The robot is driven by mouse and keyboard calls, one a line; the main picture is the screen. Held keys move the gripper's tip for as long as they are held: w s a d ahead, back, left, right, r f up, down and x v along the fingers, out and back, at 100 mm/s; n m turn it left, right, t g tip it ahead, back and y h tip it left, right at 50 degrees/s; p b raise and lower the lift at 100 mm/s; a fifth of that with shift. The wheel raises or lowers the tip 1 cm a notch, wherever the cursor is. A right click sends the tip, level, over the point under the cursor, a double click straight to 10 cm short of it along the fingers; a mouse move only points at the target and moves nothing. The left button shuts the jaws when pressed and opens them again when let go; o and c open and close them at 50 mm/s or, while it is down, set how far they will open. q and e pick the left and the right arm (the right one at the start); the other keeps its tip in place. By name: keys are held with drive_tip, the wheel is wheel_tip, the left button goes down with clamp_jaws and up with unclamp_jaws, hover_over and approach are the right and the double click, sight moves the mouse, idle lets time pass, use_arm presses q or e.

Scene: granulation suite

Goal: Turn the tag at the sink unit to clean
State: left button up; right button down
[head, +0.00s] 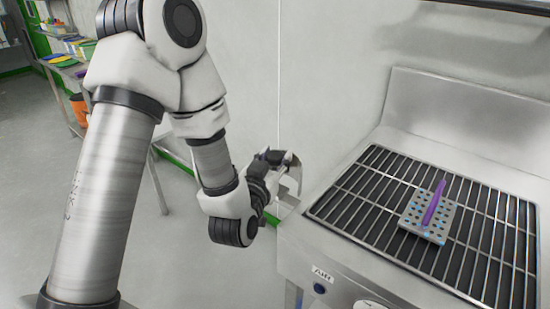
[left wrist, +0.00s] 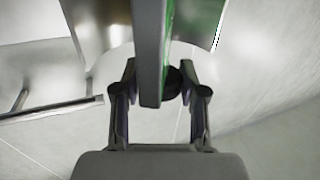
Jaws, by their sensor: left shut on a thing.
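The sink unit (head: 292,232) stands at the right in the head view, with a steel frame and a barred grate. My left gripper (head: 283,160) is at its far left side, beside a curved metal bracket (head: 292,184). In the left wrist view my left gripper (left wrist: 160,95) is shut with its fingers on either side of the tag (left wrist: 150,60). The tag shows nearly edge-on as a grey strip, with green on its right side. A dark round part (left wrist: 173,84) sits behind it, between the fingers. The tag's lettering is hidden. My right gripper is out of view.
A grey perforated plate with a purple handle (head: 434,205) lies on the grate (head: 365,208). A pale wall (head: 330,70) rises behind. At the back left stand a steel table (head: 70,68) with coloured trays and an orange bin (head: 78,108). The floor at left is clear.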

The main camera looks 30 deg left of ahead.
use_arm(q)
drive_tip(key=shift+r, duration=0.1)
drive_tip(key=o, duration=1.2)
drive_tip(key=shift+c, duration=0.2)
wheel_tip(320, 180, up, 10)
drive_tip(key=shift+f, duration=0.1)
